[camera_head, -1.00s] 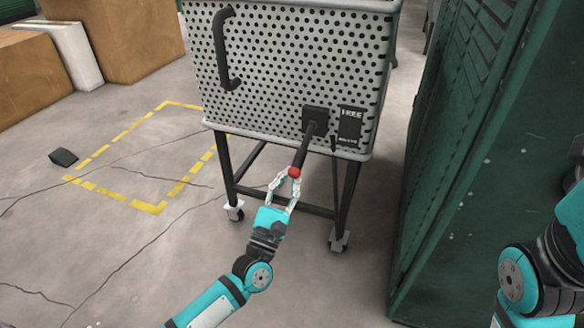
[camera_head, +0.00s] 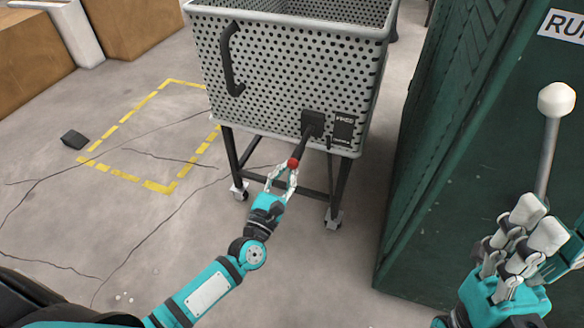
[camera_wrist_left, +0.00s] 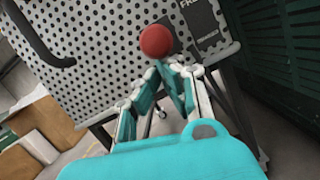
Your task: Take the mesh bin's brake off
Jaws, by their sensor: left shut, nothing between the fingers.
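The grey perforated mesh bin (camera_head: 280,75) stands on dark legs with castors. On its lower front, a black lever (camera_head: 304,146) comes out of a dark block (camera_head: 313,122) and slants down to a red knob (camera_head: 293,163). A dark label plate (camera_head: 343,127) is right of the block; its lettering is partly visible in the wrist view and seems to start with "FR". My left gripper (camera_head: 291,174) is shut and empty, its fingertips just below the red knob (camera_wrist_left: 156,41); contact is unclear. My right gripper (camera_head: 525,225) is beside a white-balled rod (camera_head: 549,150); its grip is unclear.
A green cabinet (camera_head: 440,150) with a sign (camera_head: 565,25) stands close on the right. Yellow dashed floor marking (camera_head: 120,176) and a small dark block (camera_head: 74,139) lie left. Brown boxes (camera_head: 28,45) stand behind. The floor at front left is open.

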